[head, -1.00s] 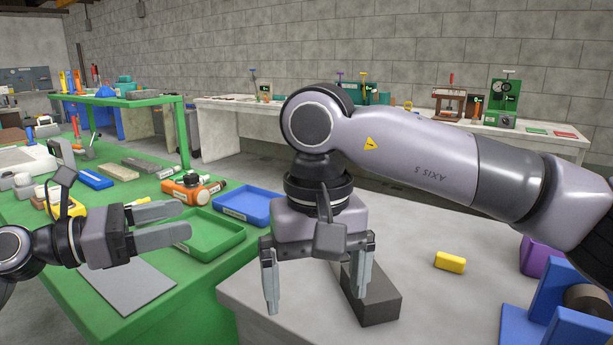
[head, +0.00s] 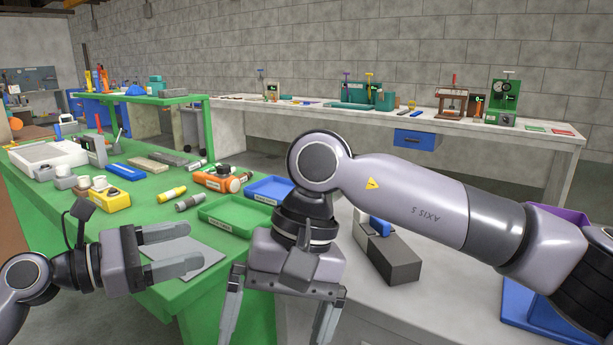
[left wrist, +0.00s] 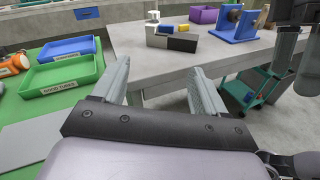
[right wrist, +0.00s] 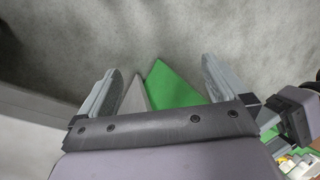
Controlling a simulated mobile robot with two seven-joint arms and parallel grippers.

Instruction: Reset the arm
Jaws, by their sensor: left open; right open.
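My left gripper (head: 196,247) is open and empty at the lower left of the head view, above the green bench beside a grey sheet (head: 205,266). Its spread fingers also show in the left wrist view (left wrist: 158,72), with nothing between them. My right gripper (head: 275,325) is open and points down near the gap between the green bench and the grey table; its fingertips reach the bottom edge of the head view. In the right wrist view its fingers (right wrist: 160,75) are apart over grey floor, with a green corner between them and no object held.
The green bench carries a green tray (head: 238,227), a blue tray (head: 262,182) and an orange tool (head: 222,180). On the grey table, a dark grey block (head: 388,262) and a blue piece (head: 380,226) lie behind my right arm. A white bench (head: 420,124) runs along the wall.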

